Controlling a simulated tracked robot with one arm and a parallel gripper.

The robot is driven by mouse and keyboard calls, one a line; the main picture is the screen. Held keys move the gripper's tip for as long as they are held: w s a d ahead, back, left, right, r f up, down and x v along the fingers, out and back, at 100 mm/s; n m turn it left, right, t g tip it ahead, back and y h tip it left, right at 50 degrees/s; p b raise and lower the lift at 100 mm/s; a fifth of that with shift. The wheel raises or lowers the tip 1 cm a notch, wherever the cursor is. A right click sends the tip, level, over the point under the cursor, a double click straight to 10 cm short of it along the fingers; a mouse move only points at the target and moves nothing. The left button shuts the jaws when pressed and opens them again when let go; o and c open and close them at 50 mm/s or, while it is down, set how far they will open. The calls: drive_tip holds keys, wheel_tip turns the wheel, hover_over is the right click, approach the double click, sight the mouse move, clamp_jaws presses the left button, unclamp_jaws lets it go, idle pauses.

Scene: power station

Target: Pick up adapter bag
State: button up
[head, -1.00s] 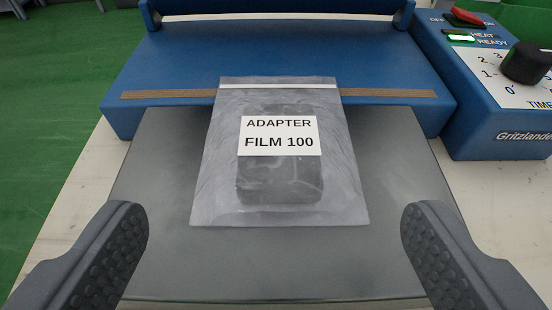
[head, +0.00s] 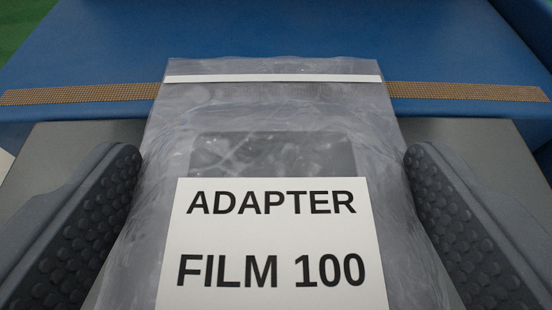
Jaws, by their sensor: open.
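The adapter bag (head: 275,110) is a clear plastic bag with a white strip near its top edge and a white label reading "ADAPTER FILM 100". A dark block shows inside it. The bag fills the middle of the head view, lying on a grey plate with its top end on the blue sealer. Its lower end runs out of the picture. My gripper (head: 273,165) is open, with one dark studded finger on each side of the bag. From this view I cannot tell whether the fingers touch its edges.
The blue sealer (head: 440,50) stands behind, with a brown strip (head: 460,91) running across it under the bag's top end. The grey plate (head: 50,150) shows on both sides. A little green floor shows at the top left.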

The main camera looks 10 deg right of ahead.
drive_tip(key=shift+w+f, duration=0.1)
drive_tip(key=shift+w, duration=0.05)
drive_tip(key=c, duration=1.2)
